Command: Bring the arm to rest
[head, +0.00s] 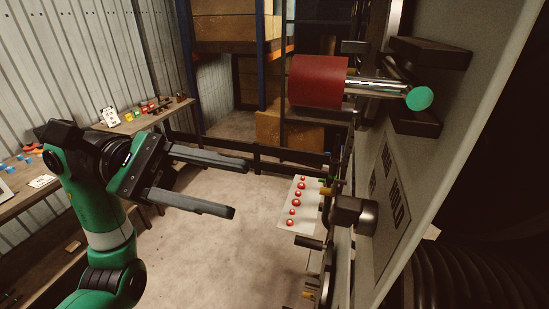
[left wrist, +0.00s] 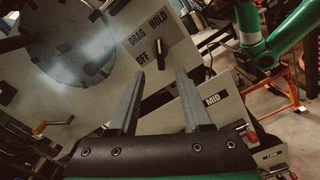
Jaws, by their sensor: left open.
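My left gripper (head: 240,188) is open and empty in the head view, its two long grey fingers spread and pointing right toward the machine. In the left wrist view the fingers (left wrist: 160,73) are also apart with nothing between them. My right gripper is in neither view.
A red cylinder (head: 317,82) with a chrome rod and green end juts from the machine. Below, a white plate (head: 287,213) bears several red buttons. A bench (head: 160,115) with small coloured items stands behind my left arm. Open concrete floor (head: 215,250) lies below the gripper.

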